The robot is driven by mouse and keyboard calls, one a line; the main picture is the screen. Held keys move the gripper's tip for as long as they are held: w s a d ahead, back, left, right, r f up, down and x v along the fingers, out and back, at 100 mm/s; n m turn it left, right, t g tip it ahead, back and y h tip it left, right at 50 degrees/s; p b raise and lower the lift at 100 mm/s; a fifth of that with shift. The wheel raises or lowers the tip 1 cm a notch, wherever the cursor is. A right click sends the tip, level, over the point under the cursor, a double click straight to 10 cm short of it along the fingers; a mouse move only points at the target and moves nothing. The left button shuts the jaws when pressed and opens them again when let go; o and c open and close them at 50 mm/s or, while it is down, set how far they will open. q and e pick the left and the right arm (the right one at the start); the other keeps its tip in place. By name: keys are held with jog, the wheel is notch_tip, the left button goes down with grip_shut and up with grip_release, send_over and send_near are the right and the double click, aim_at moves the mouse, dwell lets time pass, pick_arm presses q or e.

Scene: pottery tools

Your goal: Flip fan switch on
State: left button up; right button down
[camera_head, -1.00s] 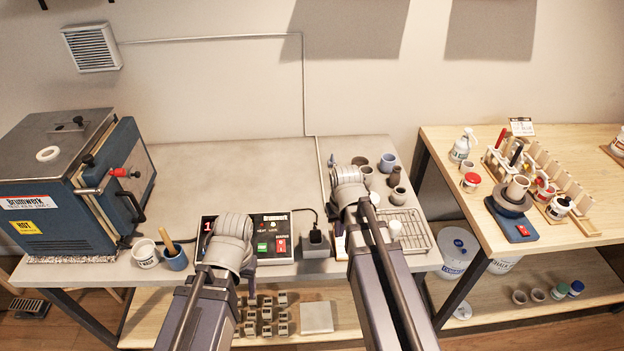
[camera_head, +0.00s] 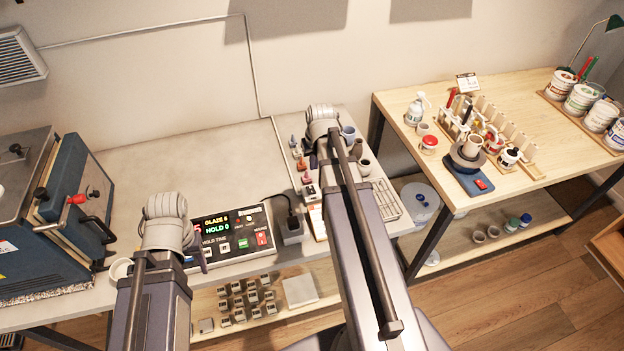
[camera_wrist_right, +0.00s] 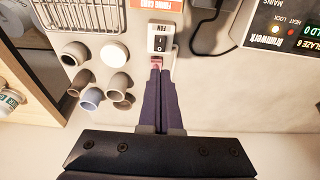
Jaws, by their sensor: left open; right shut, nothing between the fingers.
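The fan switch (camera_wrist_right: 162,38) is a small white box marked FAN with a dark rocker, seen in the right wrist view. In the head view the fan switch (camera_head: 309,190) shows beside my right arm. My right gripper (camera_wrist_right: 160,71) is shut and empty, its tips just short of the switch box, over a small pinkish object (camera_wrist_right: 161,61). I cannot tell whether the tips touch anything.
The lit kiln controller (camera_head: 235,232) lies left of the switch, with a plug block (camera_head: 292,228) between. A firing card (camera_head: 317,222), wire rack (camera_head: 386,200) and several cups (camera_wrist_right: 90,98) are close by. The blue kiln (camera_head: 80,190) stands left; bare bench (camera_head: 190,160) lies behind.

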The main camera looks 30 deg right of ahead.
aim_at(312, 192)
jog(key=b+x, duration=0.4)
jog(key=s+b+x, duration=0.1)
jog(key=b+x, duration=0.7)
jog(key=x, duration=0.1)
jog(key=shift+s+a+f+b, duration=0.1)
jog(key=shift+s+f+b, duration=0.05)
jog(key=shift+b, duration=0.2)
jog(key=shift+f+b, duration=0.35)
